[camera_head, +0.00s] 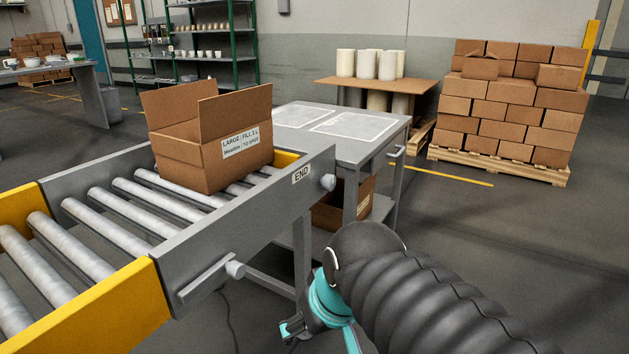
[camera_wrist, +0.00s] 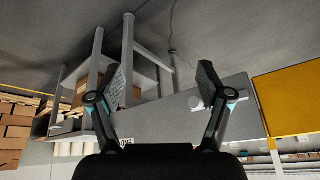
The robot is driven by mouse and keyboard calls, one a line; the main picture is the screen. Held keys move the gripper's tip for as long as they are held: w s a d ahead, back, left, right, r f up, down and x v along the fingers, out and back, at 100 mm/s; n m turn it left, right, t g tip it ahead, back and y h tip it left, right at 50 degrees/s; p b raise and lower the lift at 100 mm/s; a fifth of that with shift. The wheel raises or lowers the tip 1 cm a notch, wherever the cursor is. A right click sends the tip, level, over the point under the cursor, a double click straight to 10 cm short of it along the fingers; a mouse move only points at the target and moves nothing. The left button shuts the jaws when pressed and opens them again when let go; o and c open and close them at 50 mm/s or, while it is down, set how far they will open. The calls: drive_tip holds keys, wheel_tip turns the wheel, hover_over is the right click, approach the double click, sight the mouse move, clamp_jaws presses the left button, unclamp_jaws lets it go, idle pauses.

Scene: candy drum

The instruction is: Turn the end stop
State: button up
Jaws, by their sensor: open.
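The grey conveyor side (camera_head: 215,235) has an END label (camera_head: 301,174). A round grey knob (camera_head: 328,182) sits beside that label. Nearer me, a flat grey bar (camera_head: 203,280) with a round knob (camera_head: 235,270) at its right end is mounted on the same side. I cannot tell for sure which of these is the end stop. My gripper (camera_head: 292,328) is in front of the conveyor side, low and right of the bar. In the wrist view, my gripper (camera_wrist: 160,82) is open and empty; the bar's knob (camera_wrist: 195,103) shows by the right finger, which partly hides the bar.
An open cardboard box (camera_head: 210,145) stands on the rollers (camera_head: 120,232) at the conveyor's end. Yellow panels (camera_head: 105,310) edge the conveyor. A grey table (camera_head: 380,140) stands beyond it. Stacked boxes on a pallet (camera_head: 498,165) are at the back right. The right floor is clear.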

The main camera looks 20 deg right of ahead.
drive_tip(key=w+n+y+b, duration=0.1)
drive_tip(key=w+y+b, duration=0.25)
drive_tip(key=w, duration=0.95)
drive_tip(key=n+t+y+b, duration=0.4)
drive_tip(key=t+y, duration=0.3)
drive_tip(key=t, duration=0.2)
approach(333, 182)
drive_tip(key=p+x, duration=0.1)
drive_tip(key=x, duration=1)
drive_tip(key=shift+d, duration=0.1)
drive_tip(key=c, duration=1.2)
